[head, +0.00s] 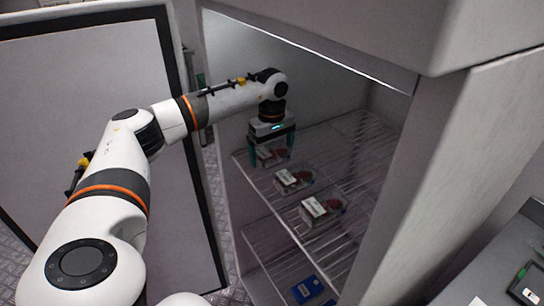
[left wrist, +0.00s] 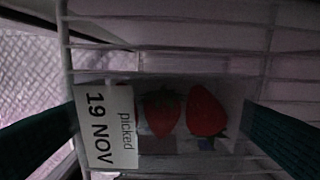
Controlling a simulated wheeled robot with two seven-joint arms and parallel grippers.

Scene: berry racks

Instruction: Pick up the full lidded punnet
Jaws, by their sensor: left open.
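My left gripper (head: 272,155) is open inside the cabinet, pointing down over the upper wire shelf. A clear punnet (head: 265,153) with a white label stands between its fingers, partly hidden by them in the head view. In the left wrist view, the punnet (left wrist: 185,135) holds red strawberries, and its label (left wrist: 107,126) reads "picked 19 NOV". A dark green finger shows on each side of it. The frames do not show clearly whether the fingers touch it. The lid is hard to make out. My right gripper is out of view.
Two more labelled punnets stand nearer on the upper shelf (head: 350,150): one in the middle (head: 290,181) and one in front (head: 320,209). Blue packs (head: 307,289) lie on the lower shelf. The open door (head: 100,130) is at left, the cabinet's side wall (head: 430,180) at right.

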